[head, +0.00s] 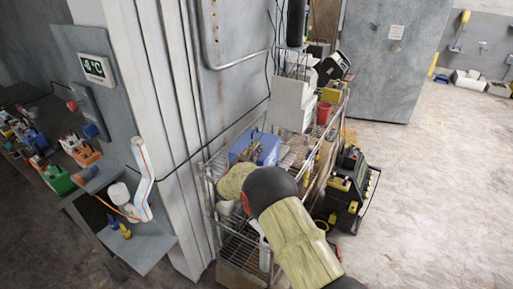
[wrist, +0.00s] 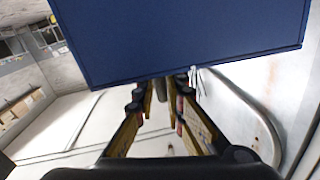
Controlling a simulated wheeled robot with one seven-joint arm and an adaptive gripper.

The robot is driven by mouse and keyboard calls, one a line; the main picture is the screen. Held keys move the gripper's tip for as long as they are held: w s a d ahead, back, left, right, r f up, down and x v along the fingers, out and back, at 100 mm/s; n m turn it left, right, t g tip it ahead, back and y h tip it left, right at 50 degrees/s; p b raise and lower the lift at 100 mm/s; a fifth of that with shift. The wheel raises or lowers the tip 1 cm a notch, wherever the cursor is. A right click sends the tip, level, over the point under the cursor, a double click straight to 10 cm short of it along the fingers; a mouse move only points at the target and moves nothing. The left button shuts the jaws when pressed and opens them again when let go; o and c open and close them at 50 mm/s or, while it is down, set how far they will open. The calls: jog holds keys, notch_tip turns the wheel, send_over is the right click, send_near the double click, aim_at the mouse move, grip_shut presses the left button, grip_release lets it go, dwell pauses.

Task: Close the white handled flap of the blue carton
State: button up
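The blue carton (head: 264,150) stands on the top of a wire shelf in the head view, partly behind my arm. A large flat dark-blue panel (wrist: 180,35), which looks like a face of the carton, fills the top of the wrist view, close beyond my fingers. I cannot make out the white handled flap for certain; a small white piece (wrist: 197,77) hangs at the panel's lower edge. My gripper (wrist: 164,92) points at that edge, fingers apart with a gap between them. I see nothing clearly held. In the head view my gripper is hidden behind my arm.
The wire shelf (head: 209,186) also holds white boxes (head: 293,104) and a red cup (head: 324,112). A grey wall panel (head: 232,85) stands close on the left. A black and yellow machine (head: 350,190) is right of the shelf. The floor farther right (head: 435,190) is clear.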

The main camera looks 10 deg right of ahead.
jog(key=o, duration=0.3)
jog(key=v, duration=1.2)
dwell(0.3)
